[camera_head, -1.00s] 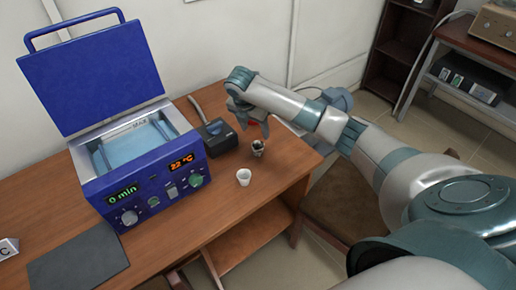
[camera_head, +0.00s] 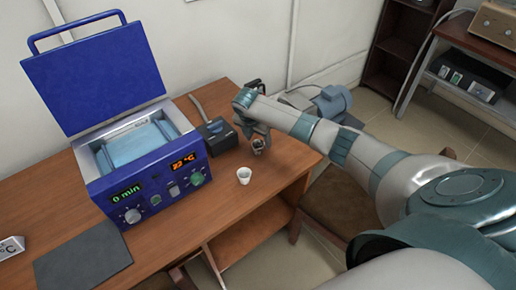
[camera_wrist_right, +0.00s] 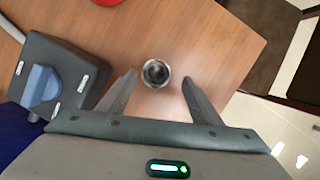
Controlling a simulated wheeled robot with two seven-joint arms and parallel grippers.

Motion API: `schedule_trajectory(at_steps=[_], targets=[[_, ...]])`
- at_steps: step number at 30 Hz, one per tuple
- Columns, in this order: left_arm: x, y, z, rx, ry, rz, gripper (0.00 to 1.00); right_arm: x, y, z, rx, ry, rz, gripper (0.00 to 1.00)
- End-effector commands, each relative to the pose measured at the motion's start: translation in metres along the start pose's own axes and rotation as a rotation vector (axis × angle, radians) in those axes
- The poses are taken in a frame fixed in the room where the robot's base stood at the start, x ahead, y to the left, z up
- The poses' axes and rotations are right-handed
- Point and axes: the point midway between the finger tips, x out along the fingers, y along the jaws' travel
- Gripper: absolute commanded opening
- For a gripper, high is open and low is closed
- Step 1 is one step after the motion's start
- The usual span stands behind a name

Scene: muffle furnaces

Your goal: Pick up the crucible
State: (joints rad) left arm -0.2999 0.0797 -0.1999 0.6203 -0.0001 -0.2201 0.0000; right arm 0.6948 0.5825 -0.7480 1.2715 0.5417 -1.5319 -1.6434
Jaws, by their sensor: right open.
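A small dark metallic cup-shaped crucible (camera_head: 258,149) stands upright on the wooden table near its right end. It also shows in the right wrist view (camera_wrist_right: 156,73), from above, as a round rim with a dark inside. My right gripper (camera_head: 259,143) is over it, and in the right wrist view the open fingers (camera_wrist_right: 157,78) lie on either side of the crucible with a gap to each. It is not held. A white cup (camera_head: 244,175), also crucible-like, stands on the table nearer the front edge. My left gripper is out of view.
A blue furnace (camera_head: 150,192) with a raised lid stands left. A dark box with a blue switch (camera_wrist_right: 42,84) sits close to the gripper's left in the wrist view. A red object (camera_wrist_right: 106,2) shows at the top edge. A dark mat (camera_head: 82,259) lies front left.

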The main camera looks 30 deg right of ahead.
Motion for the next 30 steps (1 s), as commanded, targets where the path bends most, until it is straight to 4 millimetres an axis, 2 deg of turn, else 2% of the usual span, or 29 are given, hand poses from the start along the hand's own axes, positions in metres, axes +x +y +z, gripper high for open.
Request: schedule_trajectory(at_steps=[5, 18, 30], targets=[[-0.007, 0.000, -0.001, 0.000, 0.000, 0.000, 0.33, 0.007, 0.002, 0.000, 0.002, 0.001, -0.003, 0.59], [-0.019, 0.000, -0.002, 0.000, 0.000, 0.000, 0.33, 0.047, 0.007, 0.000, 0.001, 0.000, -0.002, 0.59], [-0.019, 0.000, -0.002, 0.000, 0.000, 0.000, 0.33, 0.051, 0.007, 0.000, 0.000, 0.000, 0.000, 0.59]])
